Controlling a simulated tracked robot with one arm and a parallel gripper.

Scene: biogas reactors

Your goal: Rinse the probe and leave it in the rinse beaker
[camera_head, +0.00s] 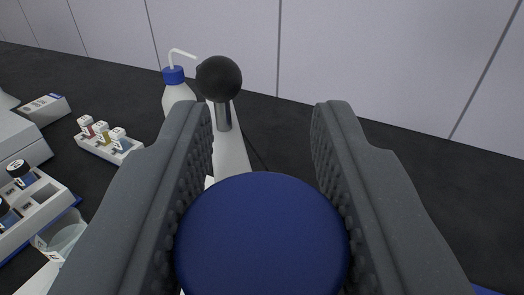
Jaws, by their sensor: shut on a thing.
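My gripper (262,135) is shut on a dark blue, round-topped thing (262,240), low in the middle of the view. It sits between the two dark ridged fingers and may be the head of the probe; its lower part is hidden. A clear beaker (60,238) stands at the lower left, partly cut off by my left finger; I cannot tell what it holds. A white wash bottle (178,95) with a blue cap and bent white spout stands at the back, beyond my left finger.
A black ball on a metal stem (219,79) rises from a pale base beside the wash bottle. At left are a small vial rack (108,148), a white rack with dark-capped vials (38,208) and a grey box (43,108). The dark bench at right looks mostly clear.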

